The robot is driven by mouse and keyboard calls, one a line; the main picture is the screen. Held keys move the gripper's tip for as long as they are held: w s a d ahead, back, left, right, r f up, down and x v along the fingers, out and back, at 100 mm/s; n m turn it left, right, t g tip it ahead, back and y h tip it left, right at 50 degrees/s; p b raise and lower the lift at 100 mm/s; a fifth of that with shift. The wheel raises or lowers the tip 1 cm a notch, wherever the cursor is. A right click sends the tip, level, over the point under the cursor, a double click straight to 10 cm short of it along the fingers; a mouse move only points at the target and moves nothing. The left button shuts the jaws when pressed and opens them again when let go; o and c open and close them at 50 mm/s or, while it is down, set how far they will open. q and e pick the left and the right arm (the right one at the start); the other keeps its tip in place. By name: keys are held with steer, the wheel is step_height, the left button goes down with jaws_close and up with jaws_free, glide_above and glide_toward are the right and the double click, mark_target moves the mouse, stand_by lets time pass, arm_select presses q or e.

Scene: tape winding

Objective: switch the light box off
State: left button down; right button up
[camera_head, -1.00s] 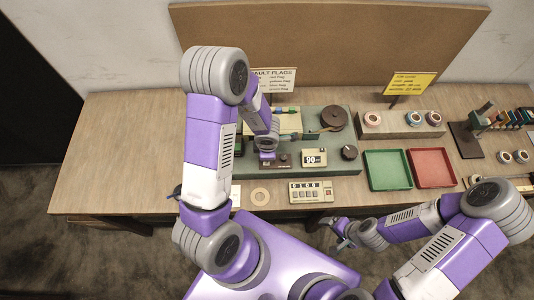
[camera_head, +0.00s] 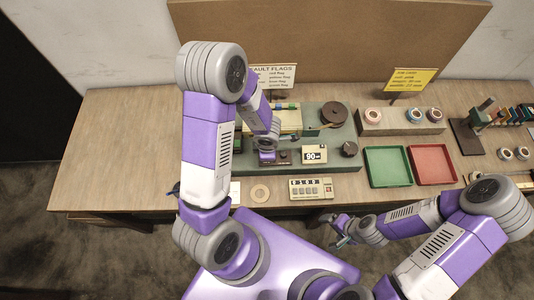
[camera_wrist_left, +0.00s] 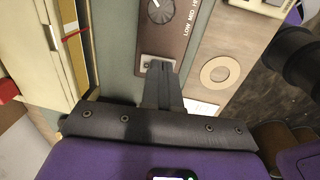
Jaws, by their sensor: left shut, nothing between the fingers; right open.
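The light box (camera_head: 291,121) is a pale cream panel on the green bench unit, partly hidden behind my left arm; its cream edge shows at left in the left wrist view (camera_wrist_left: 22,50). A brown control panel (camera_wrist_left: 178,30) carries a round knob marked LOW MID HI and a small grey metal plate. My left gripper (camera_wrist_left: 160,67) is shut and empty, its fingertips over that plate. I cannot tell whether they touch it, and they hide any switch there. My right gripper (camera_head: 341,229) is open and empty, in front of the table edge.
A display reading 90 (camera_head: 315,156) and a dark knob stand to the right. Green (camera_head: 388,184) and red (camera_head: 433,181) trays lie further right.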

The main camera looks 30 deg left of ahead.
arm_select(q)
step_height(320, 180, up, 14)
steer(key=s+p, duration=0.1)
steer(key=p, duration=0.8)
steer(key=shift+s+d+f+p, duration=0.25)
steer(key=shift+d+p, duration=0.15)
steer(key=a+b, duration=0.1)
steer(key=b, duration=0.6)
steer(key=shift+w+a, duration=0.15)
steer(key=shift+w, duration=0.25)
